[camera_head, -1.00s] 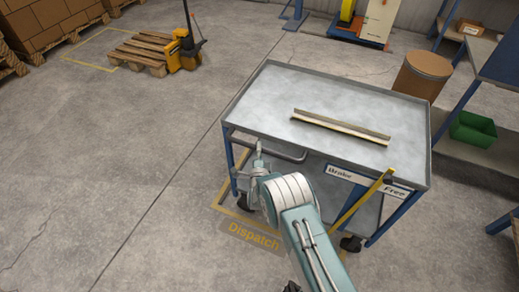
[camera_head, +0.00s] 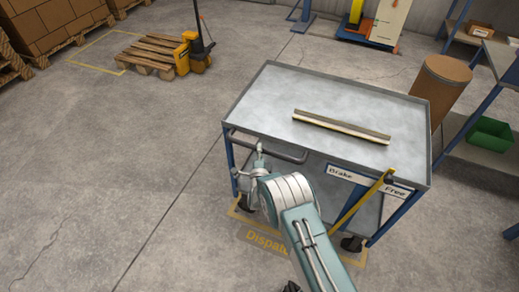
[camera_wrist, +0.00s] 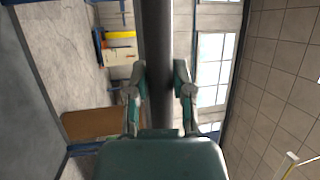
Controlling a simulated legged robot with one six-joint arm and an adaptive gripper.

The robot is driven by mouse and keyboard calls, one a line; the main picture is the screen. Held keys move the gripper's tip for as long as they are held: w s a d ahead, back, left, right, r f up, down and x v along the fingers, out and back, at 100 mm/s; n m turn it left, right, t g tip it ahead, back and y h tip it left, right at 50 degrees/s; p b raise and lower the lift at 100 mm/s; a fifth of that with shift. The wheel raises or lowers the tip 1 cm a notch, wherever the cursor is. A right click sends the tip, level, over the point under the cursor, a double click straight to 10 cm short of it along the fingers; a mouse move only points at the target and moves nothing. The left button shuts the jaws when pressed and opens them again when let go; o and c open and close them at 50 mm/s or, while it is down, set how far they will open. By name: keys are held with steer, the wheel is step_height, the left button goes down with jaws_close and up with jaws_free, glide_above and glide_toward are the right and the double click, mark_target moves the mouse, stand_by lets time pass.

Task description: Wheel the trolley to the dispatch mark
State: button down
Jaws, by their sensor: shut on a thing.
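The grey trolley (camera_head: 262,92) has blue legs and black wheels and stands over the yellow dispatch outline (camera_head: 236,212). Its near left wheel (camera_head: 245,203) is by the outline's left corner; its near right wheel (camera_head: 352,243) is close to the front line. My arm partly covers the "Dispatch" lettering (camera_head: 265,242). My gripper (camera_head: 259,150) is shut on the trolley's handle (camera_head: 288,155); in the wrist view the dark handle bar (camera_wrist: 158,55) runs between the fingers (camera_wrist: 159,92). A yellow lever (camera_head: 357,204) crosses the Brake/Free plate (camera_head: 340,173), just left of "Free".
A long strip (camera_head: 342,127) lies on the trolley top. A brown drum (camera_head: 437,85) and shelving with a green bin (camera_head: 489,134) stand to the right. A wooden pallet (camera_head: 155,52) and yellow pallet truck (camera_head: 190,52) are at the back left. Floor on the left is clear.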

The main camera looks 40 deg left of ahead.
steer(key=shift+s+a+f, duration=0.1)
steer(key=shift+s+f, duration=0.05)
steer(key=shift+f, duration=0.1)
steer(key=shift+c, duration=2.4)
jaws_free()
steer(key=shift+a, duration=0.15)
steer(key=shift+a+f, duration=0.1)
steer(key=shift+a, duration=0.25)
steer(key=shift+s+d, duration=0.1)
steer(key=shift+d, duration=0.35)
steer(key=v, duration=1.1)
steer(key=shift+s, duration=0.15)
steer(key=shift+a+f, duration=0.1)
steer(key=shift+f, duration=0.05)
